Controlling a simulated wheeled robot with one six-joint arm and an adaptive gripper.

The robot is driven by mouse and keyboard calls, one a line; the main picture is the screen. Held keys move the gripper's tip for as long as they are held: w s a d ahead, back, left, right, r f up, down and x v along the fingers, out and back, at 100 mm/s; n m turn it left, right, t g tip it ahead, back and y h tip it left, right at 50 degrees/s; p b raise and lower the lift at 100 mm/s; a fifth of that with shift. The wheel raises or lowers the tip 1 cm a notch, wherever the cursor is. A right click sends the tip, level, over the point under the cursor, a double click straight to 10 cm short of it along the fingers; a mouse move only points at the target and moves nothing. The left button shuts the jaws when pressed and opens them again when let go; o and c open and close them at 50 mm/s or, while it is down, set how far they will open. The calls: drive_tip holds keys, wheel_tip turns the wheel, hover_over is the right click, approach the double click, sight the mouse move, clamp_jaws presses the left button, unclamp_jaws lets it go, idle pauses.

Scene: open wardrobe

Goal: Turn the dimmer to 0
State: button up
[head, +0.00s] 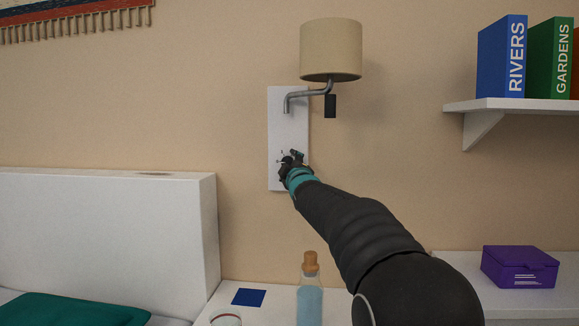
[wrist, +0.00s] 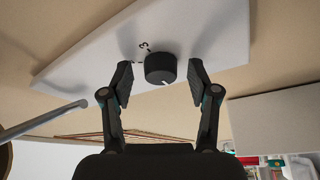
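The dimmer is a round black knob (wrist: 160,67) on a white wall plate (wrist: 90,58), centred in the wrist view. A white pointer line shows on its lower edge. A printed "3" and small tick marks show on the plate beside it; other numbers are hidden or too small to read. My gripper (wrist: 161,82) is open, with one finger on each side of the knob and a gap visible on both sides. In the head view my gripper (head: 291,160) is at the lower part of the wall plate (head: 288,125) and hides the knob.
A lamp with a beige shade (head: 331,50) hangs from a metal arm (head: 300,95) above my gripper. A corked bottle (head: 310,295) and a blue square (head: 249,297) are on the surface below. A shelf (head: 530,106) with books and a purple box (head: 519,267) are right.

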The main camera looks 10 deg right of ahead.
drive_tip(key=s+f, duration=0.2)
drive_tip(key=s, duration=0.9)
drive_tip(key=shift+s+d, duration=0.15)
drive_tip(key=shift+s, duration=0.25)
drive_tip(key=shift+s+f, duration=0.1)
drive_tip(key=shift+f, duration=0.05)
drive_tip(key=s+f+m+g, duration=0.4)
drive_tip(key=s+f, duration=0.5)
drive_tip(key=s, duration=0.4)
drive_tip(key=s+f+m+g+p, duration=0.1)
drive_tip(key=s+f+m+g, duration=0.3)
drive_tip(key=s+f, duration=0.6)
drive_tip(key=s+a+f+m+g+p, duration=0.1)
drive_tip(key=s+f+m+g, duration=0.4)
drive_tip(key=s, duration=1.2)
wheel_tip(320, 180, down, 4)
drive_tip(key=shift+s+f+g+h, duration=0.15)
drive_tip(key=shift+s+g+h, duration=0.25)
drive_tip(key=shift+g, duration=0.4)
